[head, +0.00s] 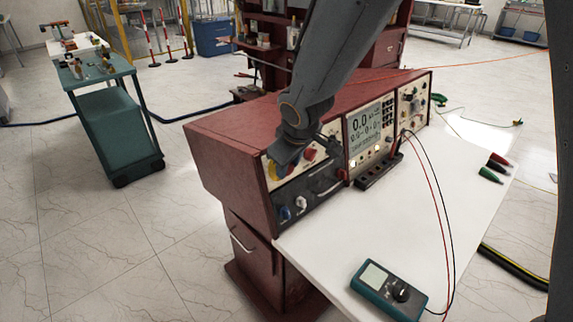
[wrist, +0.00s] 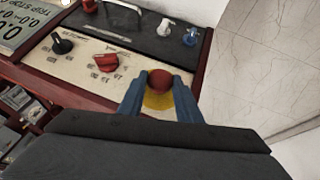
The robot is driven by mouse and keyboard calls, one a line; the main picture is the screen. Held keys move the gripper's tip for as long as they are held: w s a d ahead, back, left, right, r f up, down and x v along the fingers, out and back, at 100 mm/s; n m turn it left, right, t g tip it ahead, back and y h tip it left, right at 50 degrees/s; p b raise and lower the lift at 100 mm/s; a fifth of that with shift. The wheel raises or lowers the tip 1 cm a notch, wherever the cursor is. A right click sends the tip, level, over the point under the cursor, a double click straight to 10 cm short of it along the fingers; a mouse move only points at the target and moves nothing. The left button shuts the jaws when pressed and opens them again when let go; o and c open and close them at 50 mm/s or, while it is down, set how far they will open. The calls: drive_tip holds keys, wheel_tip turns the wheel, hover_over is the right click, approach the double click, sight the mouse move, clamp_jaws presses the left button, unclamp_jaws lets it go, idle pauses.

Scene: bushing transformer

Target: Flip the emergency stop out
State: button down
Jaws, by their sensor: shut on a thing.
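The emergency stop, a round red button (wrist: 159,81) on a yellow base (wrist: 158,101), sits at the end of the cream control panel (wrist: 88,72) in the wrist view. My gripper (wrist: 160,88) is shut on it, with one blue finger on each side of the red head. In the head view my gripper (head: 285,158) is at the left end of the red console (head: 235,165) and mostly hides the button. A bit of yellow shows beside it. I cannot tell whether the button is in or out.
A red rotary knob (wrist: 106,63) and a black knob (wrist: 62,43) are close to the button. A display (head: 364,128) is further right. A white tabletop (head: 330,240) holds a teal multimeter (head: 388,290) with leads. A teal cart (head: 112,115) stands left on open floor.

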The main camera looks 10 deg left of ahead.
drive_tip(key=shift+s+d, duration=0.1)
drive_tip(key=c, duration=1.3)
unclamp_jaws()
drive_tip(key=v, duration=0.7)
drive_tip(key=shift+s+r+p, duration=0.2)
drive_tip(key=shift+r+p, duration=0.1)
drive_tip(key=shift+r, duration=0.1)
drive_tip(key=s+d+f+m+g, duration=0.1)
drive_tip(key=s+d+f+m, duration=0.1)
drive_tip(key=d, duration=0.6)
drive_tip(key=s+d+f+m+g+h, duration=0.1)
drive_tip(key=s+d+f+m, duration=0.1)
drive_tip(key=s+d+m, duration=0.3)
drive_tip(key=s+d+f+m+g+h, duration=0.1)
drive_tip(key=s+d+m, duration=0.3)
drive_tip(key=d, duration=0.7)
drive_tip(key=shift+s+d+f+g, duration=0.2)
drive_tip(key=shift+s+f+g, duration=0.3)
drive_tip(key=shift+s, duration=0.45)
